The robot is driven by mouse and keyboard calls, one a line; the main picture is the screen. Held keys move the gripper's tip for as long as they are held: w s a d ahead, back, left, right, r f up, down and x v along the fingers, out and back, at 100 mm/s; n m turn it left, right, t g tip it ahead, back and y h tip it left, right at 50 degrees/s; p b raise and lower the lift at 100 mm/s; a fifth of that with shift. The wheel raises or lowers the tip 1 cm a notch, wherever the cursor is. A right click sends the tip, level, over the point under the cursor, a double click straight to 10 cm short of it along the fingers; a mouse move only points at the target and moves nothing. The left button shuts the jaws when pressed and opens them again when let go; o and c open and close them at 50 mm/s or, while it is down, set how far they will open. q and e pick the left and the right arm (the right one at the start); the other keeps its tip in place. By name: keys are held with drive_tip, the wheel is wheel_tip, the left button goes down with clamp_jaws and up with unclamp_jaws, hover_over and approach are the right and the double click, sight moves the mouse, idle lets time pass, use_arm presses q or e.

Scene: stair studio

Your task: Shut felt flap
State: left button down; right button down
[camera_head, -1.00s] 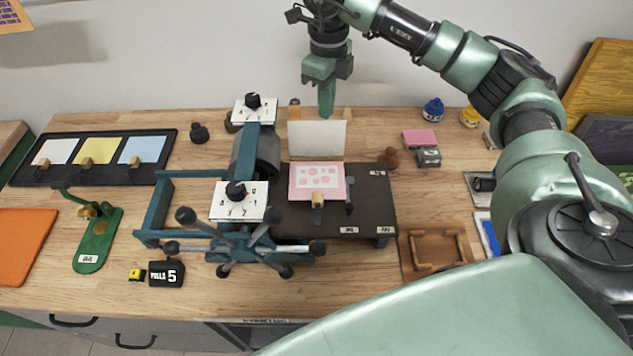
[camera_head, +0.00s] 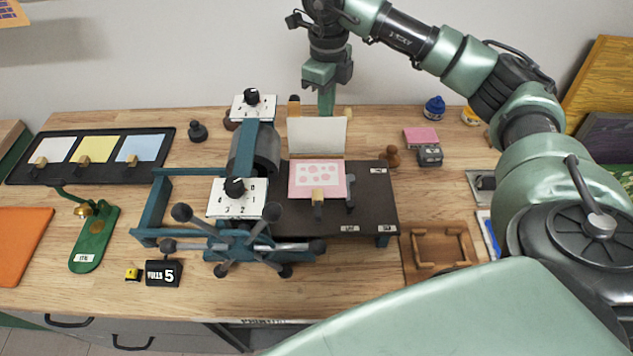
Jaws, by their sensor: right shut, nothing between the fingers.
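The felt flap (camera_head: 317,137) is a cream sheet standing raised at the back edge of the press bed (camera_head: 365,205). On the bed in front of it lies a pink sheet (camera_head: 334,191) with a pale, pink-patterned plate on top. My right gripper (camera_head: 326,112) points down just behind the flap, its fingers shut and empty. The flap's upper edge hides the fingertips' lower end; I cannot tell whether they touch it. My left gripper is not in view.
The teal press with roller (camera_head: 265,150), dials and star wheel (camera_head: 243,243) stands left of the flap. A wooden stamp (camera_head: 393,157) and a dark tin (camera_head: 429,156) are to the right. A wooden frame (camera_head: 407,260) lies in front right.

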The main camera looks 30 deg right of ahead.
drive_tip(key=shift+f, duration=0.5)
